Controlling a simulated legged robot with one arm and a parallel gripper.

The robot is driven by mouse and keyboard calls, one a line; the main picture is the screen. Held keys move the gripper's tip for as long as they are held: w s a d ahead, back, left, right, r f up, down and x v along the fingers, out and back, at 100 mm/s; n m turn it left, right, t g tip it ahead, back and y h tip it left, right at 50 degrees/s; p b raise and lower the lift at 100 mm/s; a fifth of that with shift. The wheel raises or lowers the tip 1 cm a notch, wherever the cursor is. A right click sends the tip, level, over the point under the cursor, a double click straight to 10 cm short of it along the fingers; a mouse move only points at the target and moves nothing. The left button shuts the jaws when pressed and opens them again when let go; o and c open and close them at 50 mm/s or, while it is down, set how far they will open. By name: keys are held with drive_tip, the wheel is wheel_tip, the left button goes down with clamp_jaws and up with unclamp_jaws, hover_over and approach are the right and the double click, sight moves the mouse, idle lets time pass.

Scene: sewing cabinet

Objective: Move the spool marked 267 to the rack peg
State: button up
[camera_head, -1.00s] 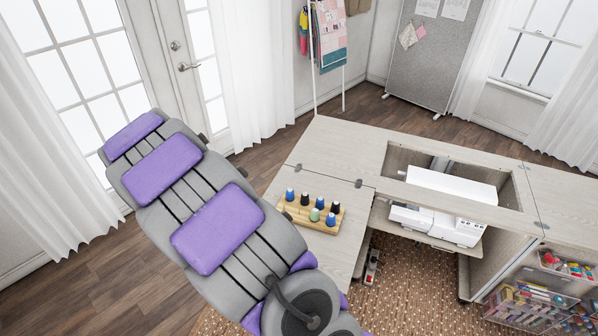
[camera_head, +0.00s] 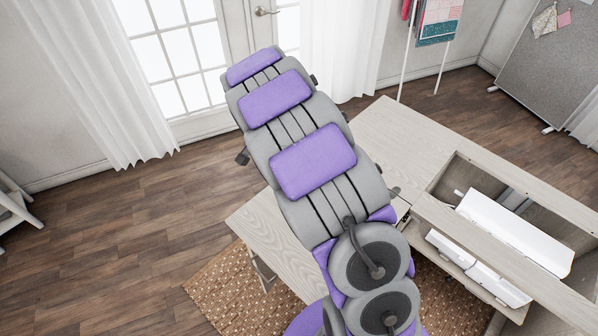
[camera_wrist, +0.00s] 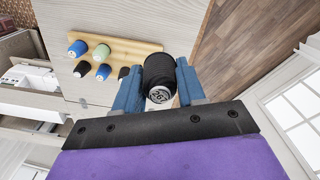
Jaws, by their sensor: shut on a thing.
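My gripper (camera_wrist: 159,82) is in the wrist view, its two blue fingers shut on a black spool (camera_wrist: 160,69) between them. A pale label on the spool's near end carries a number that seems to read 267. Beyond it, the wooden rack (camera_wrist: 143,46) lies on the pale table and bears several spools: blue ones (camera_wrist: 77,48), a pale green one (camera_wrist: 101,52) and a black one (camera_wrist: 124,72) beside the left finger. No free peg can be made out clearly. In the head view my arm hides the gripper, spool and rack.
The pale sewing cabinet top (camera_head: 405,135) surrounds a recess with a white sewing machine (camera_head: 515,230). A table leaf (camera_head: 262,230) spreads left of my arm. A woven rug (camera_head: 225,285) lies below. Wood floor (camera_head: 110,235) is clear at the left.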

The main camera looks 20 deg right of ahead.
drive_tip(key=m, duration=0.1)
drive_tip(key=f+m, duration=0.1)
drive_tip(key=m, duration=0.1)
drive_tip(key=shift+w+d+f, duration=0.15)
drive_tip(key=shift+w+f, duration=0.1)
drive_tip(key=d+f+m+b, duration=0.1)
drive_tip(key=d+f+m, duration=0.2)
drive_tip(key=m, duration=0.4)
drive_tip(key=w+d+f+m+b, duration=0.1)
drive_tip(key=d+f+m+b, duration=0.1)
drive_tip(key=f+m, duration=0.3)
drive_tip(key=d+f+m+b, duration=0.2)
drive_tip(key=d+f+m, duration=0.2)
drive_tip(key=m, duration=0.4)
drive_tip(key=shift+w+d+f+m, duration=0.15)
drive_tip(key=shift+w+f+m, duration=0.15)
drive_tip(key=shift+f, duration=0.05)
drive_tip(key=shift+d+f, duration=0.2)
drive_tip(key=shift+f, duration=0.1)
drive_tip(key=shift+d+r, duration=0.1)
drive_tip(key=shift+a+r, duration=0.15)
drive_tip(key=shift+a, duration=1.05)
drive_tip(key=shift+d, duration=0.65)
drive_tip(key=shift+p, duration=0.4)
